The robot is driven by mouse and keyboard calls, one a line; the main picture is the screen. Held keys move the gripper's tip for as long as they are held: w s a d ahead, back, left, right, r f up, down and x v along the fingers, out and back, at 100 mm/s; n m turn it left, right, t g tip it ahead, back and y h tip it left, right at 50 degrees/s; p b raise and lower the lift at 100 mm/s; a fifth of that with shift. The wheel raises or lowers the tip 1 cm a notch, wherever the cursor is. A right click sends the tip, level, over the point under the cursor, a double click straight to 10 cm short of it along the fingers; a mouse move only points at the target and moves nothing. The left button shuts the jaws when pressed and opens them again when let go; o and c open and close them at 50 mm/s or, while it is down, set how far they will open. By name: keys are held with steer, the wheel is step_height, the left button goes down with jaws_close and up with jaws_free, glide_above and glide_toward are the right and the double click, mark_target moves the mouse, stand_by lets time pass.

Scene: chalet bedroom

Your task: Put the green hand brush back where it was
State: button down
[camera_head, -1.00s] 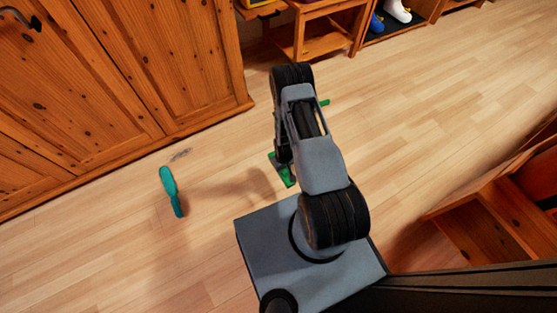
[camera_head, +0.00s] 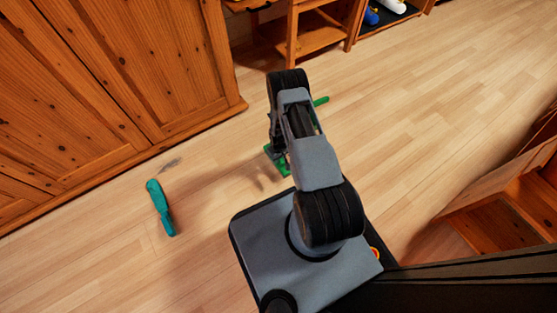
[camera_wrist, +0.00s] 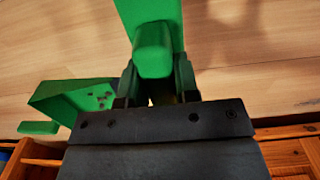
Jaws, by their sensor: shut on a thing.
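My gripper (camera_wrist: 153,88) is shut on a green thing, taken to be the green hand brush (camera_wrist: 153,48). In the wrist view its blunt end lies between the fingers, and a broader green part extends past the top edge. Another green piece (camera_wrist: 75,98), with small dark spots, shows left of the fingers; I cannot tell whether it belongs to the same thing. In the head view my arm hides most of this, with green showing at its left (camera_head: 277,160) and right (camera_head: 320,101). The height above the floor is unclear.
A teal long-handled thing (camera_head: 160,207) lies on the wooden floor at left. A wooden cupboard (camera_head: 130,70) stands behind it. A wooden shelf (camera_head: 320,38) is at the back, and a wooden piece (camera_head: 500,215) at right. The floor at centre right is clear.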

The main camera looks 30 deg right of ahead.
steer(key=shift+w+f+b, duration=0.2)
steer(key=shift+f+b, duration=0.85)
steer(key=shift+f, duration=0.65)
steer(key=shift+d+f, duration=0.1)
steer(key=shift+f, duration=0.1)
steer(key=c, duration=0.8)
jaws_free()
steer(key=shift+c, duration=0.2)
